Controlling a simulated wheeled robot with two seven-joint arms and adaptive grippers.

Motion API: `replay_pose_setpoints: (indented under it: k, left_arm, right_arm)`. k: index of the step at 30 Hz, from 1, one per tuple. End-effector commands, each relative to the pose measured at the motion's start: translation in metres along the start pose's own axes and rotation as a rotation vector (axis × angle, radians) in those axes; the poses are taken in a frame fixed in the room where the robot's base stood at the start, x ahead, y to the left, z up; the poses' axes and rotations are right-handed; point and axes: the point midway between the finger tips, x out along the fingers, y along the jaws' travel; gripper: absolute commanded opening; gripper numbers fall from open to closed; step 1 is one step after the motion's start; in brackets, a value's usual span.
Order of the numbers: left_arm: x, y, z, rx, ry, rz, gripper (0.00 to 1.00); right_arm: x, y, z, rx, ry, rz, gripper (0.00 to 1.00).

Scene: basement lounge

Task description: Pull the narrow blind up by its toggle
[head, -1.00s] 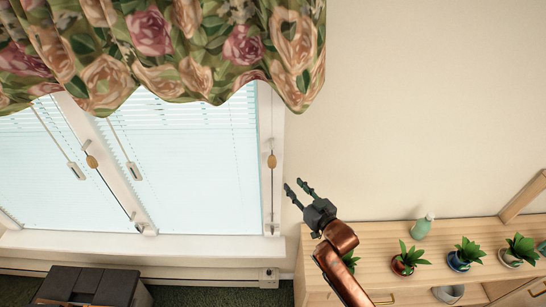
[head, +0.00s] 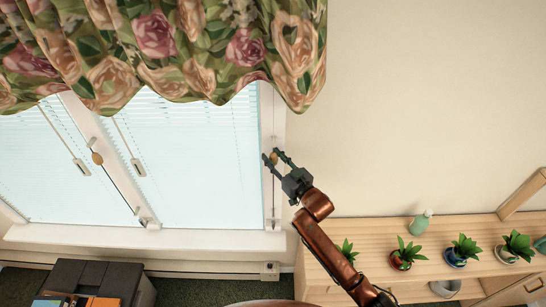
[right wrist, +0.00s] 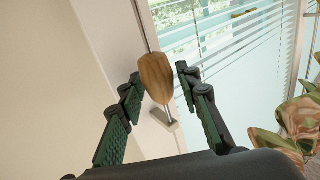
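A small tan wooden toggle (head: 274,158) hangs on a cord at the right edge of the window frame. My right gripper (head: 271,156) is open, with a fingertip on each side of the toggle. In the right wrist view the toggle (right wrist: 156,80) sits between the open fingers, with gaps visible at both sides. A pale slatted blind (head: 195,150) covers the right pane and appears lowered. Another pale blind (head: 40,160) covers the left pane, and a second wooden toggle (head: 97,158) hangs near the middle post. My left gripper is out of view.
A floral valance (head: 190,50) hides the window's top, just above my right gripper. The windowsill (head: 150,238) lies below. A wooden sideboard (head: 385,232) with several potted plants and a green bottle (head: 420,222) stands to the right. A dark box (head: 95,278) is at lower left.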

Motion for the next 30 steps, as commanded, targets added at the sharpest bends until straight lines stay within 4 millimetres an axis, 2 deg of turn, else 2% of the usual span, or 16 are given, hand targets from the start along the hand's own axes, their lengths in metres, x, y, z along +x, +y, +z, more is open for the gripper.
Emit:
replay_pose_setpoints:
  k: [4, 18, 30]
  left_arm:
    - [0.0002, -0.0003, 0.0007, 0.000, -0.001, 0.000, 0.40]
    - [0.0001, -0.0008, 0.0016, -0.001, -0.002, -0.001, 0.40]
    - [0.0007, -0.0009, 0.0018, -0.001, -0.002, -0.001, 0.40]
  right_arm:
    - [-0.0001, 0.0000, 0.0002, 0.000, 0.000, 0.000, 0.31]
    - [-0.0003, 0.0001, 0.0004, 0.000, -0.001, 0.000, 0.00]
    - [-0.0004, 0.0001, 0.0018, 0.000, -0.001, 0.000, 0.00]
